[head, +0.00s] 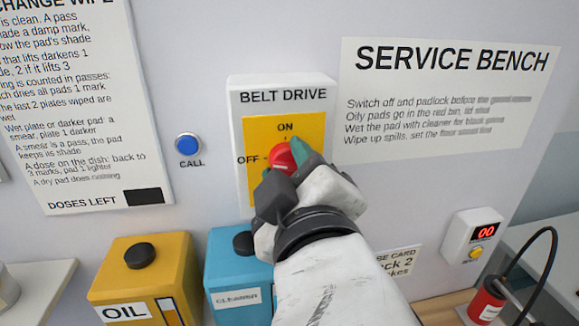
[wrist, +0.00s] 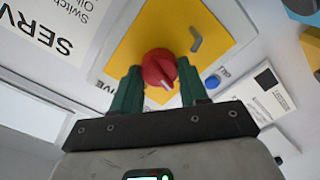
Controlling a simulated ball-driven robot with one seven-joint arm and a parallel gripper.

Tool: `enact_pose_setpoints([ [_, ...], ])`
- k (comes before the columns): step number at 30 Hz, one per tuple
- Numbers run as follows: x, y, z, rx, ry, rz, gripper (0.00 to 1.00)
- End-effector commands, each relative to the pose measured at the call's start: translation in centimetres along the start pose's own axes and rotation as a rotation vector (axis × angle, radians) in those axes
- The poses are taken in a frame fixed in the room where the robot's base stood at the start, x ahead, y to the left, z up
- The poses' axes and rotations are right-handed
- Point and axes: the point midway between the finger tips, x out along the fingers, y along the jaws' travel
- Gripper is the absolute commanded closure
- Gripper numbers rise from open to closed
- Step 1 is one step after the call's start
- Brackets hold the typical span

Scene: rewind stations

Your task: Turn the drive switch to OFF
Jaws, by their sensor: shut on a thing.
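The drive switch is a red round knob (head: 281,158) on a yellow plate (head: 259,132) in the white BELT DRIVE box (head: 283,84). ON is printed above the knob and OFF to its left. My gripper (head: 287,164) is shut on the knob. In the wrist view my gripper (wrist: 159,72) has one green finger on each side of the red knob (wrist: 155,66). The knob's white line points down in that view, towards the side with the upside-down title. The gripper hides the switch labels there and covers the plate's lower right in the head view.
A blue CALL button (head: 188,144) is on the wall left of the box. A yellow OIL can (head: 142,268) and a blue cleaner can (head: 228,262) stand below. A white unit with a red display (head: 474,236) and a red can with a black hose (head: 487,300) are at right.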

Motion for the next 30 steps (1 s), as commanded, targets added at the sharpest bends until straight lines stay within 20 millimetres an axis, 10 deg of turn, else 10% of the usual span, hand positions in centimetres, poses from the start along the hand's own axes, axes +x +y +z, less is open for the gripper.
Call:
enact_pose_setpoints([
  [25, -0.03, -0.27, 0.07, -0.141, -0.002, -0.005, 0.87],
  [26, -0.03, -0.28, 0.08, -0.141, -0.002, -0.005, 0.56],
  [30, -0.02, -0.23, 0.05, -0.14, -0.001, -0.004, 0.42],
])
